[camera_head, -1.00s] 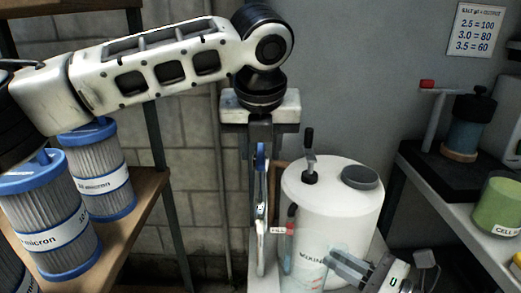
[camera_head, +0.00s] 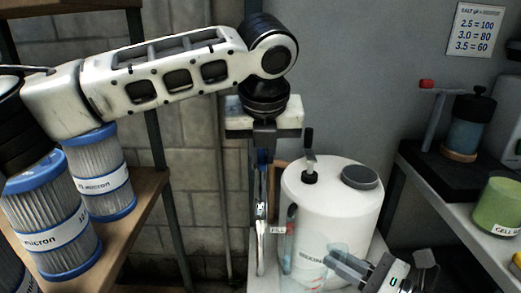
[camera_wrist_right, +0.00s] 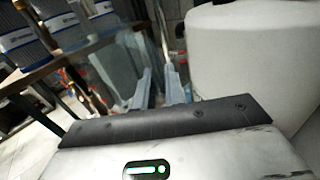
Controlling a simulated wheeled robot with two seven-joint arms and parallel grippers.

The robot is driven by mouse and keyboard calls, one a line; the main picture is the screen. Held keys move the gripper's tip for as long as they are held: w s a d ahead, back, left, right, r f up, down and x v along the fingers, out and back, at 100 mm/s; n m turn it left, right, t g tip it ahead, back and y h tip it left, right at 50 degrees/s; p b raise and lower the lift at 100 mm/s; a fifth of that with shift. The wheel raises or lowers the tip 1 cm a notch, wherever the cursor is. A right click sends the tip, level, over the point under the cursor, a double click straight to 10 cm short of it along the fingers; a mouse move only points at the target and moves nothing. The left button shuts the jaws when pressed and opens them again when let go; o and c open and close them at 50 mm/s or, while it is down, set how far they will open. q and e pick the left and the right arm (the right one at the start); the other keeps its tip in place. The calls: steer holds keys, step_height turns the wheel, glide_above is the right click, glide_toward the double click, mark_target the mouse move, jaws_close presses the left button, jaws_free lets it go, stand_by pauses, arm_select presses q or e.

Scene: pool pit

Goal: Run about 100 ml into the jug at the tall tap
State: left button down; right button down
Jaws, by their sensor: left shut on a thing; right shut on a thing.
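The tall tap (camera_head: 261,235) is a slim upright metal piece left of the white tank, with a small blue part (camera_head: 262,157) at its top. My left gripper (camera_head: 262,150) comes down from above and is shut on the blue part, largely hiding it. My right gripper (camera_head: 335,266) is low in the head view and shut on the clear jug (camera_head: 312,272), in front of the white tank and right of the tap. The jug also shows, faint and see-through, in the right wrist view (camera_wrist_right: 118,62). Its water level cannot be made out.
The white tank (camera_head: 335,215) with a black pump handle stands close behind the jug. A small red part with a white tag (camera_head: 281,230) is beside the tap. Filter cartridges (camera_head: 98,178) stand on the left wooden shelf; a green pot (camera_head: 499,207) is on the right bench.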

arm_select(q)
steer(key=shift+w+d+r+n+g+y, duration=0.2)
steer(key=shift+w+d+n+y, duration=0.5)
steer(key=shift+n, duration=1.05)
steer(key=shift+w+d+f+n+g+y, duration=0.1)
steer(key=shift+w+d+n+g+y, duration=0.3)
steer(key=shift+d+n, duration=0.95)
steer(key=shift+w+d+r+n+g+y, duration=0.1)
steer(key=shift+w+d+n+g+y, duration=0.35)
steer(key=shift+n, duration=1.65)
steer(key=shift+s+y, duration=0.1)
steer(key=shift+y, duration=0.15)
steer(key=c, duration=1.4)
jaws_free()
steer(key=shift+f, duration=0.1)
steer(key=shift+s+a+t, duration=0.1)
steer(key=shift+t, duration=0.15)
